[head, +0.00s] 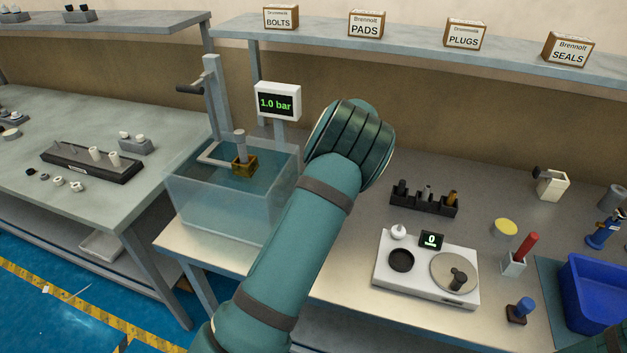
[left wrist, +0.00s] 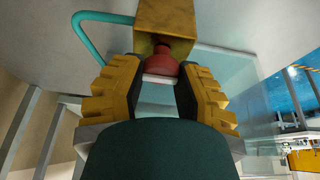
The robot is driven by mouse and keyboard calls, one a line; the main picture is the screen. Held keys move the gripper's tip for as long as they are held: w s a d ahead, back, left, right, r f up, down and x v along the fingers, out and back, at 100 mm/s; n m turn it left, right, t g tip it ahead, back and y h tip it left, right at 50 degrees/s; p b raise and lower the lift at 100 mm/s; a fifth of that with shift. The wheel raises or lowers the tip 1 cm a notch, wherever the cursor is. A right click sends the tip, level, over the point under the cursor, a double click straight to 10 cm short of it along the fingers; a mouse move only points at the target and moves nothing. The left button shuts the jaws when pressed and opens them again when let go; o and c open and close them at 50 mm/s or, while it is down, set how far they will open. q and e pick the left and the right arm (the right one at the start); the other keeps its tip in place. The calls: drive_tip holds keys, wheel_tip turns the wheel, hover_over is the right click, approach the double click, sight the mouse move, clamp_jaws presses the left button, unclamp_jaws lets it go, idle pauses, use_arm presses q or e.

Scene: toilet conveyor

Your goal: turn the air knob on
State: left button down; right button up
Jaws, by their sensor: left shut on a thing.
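The red air knob (left wrist: 164,64) shows in the left wrist view on the face of a worn yellow block (left wrist: 166,22). My left gripper (left wrist: 158,70) has its two yellow-padded fingers on either side of the knob and is shut on it. A teal tube (left wrist: 88,20) curves beside the block. In the head view my left arm hides the gripper and the knob. A display (head: 278,102) there reads 1.0 bar in green. My right gripper is out of view.
A clear water tank (head: 225,205) with a crank post (head: 214,95) stands left of my arm. A white scale device (head: 427,268), a dark holder (head: 423,203) and a blue bin (head: 598,290) stand to the right. A shelf with labelled boxes (head: 367,23) runs above.

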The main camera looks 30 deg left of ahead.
use_arm(q)
drive_tip(key=shift+s+f, duration=0.15)
drive_tip(key=shift+f, duration=0.1)
drive_tip(key=c, duration=0.9)
unclamp_jaws()
drive_tip(key=shift+o, duration=0.2)
drive_tip(key=shift+r, duration=0.15)
drive_tip(key=shift+r, duration=0.15)
drive_tip(key=v, duration=1.1)
drive_tip(key=shift+r, duration=0.3)
drive_tip(key=shift+d+f, duration=0.1)
drive_tip(key=shift+d, duration=0.05)
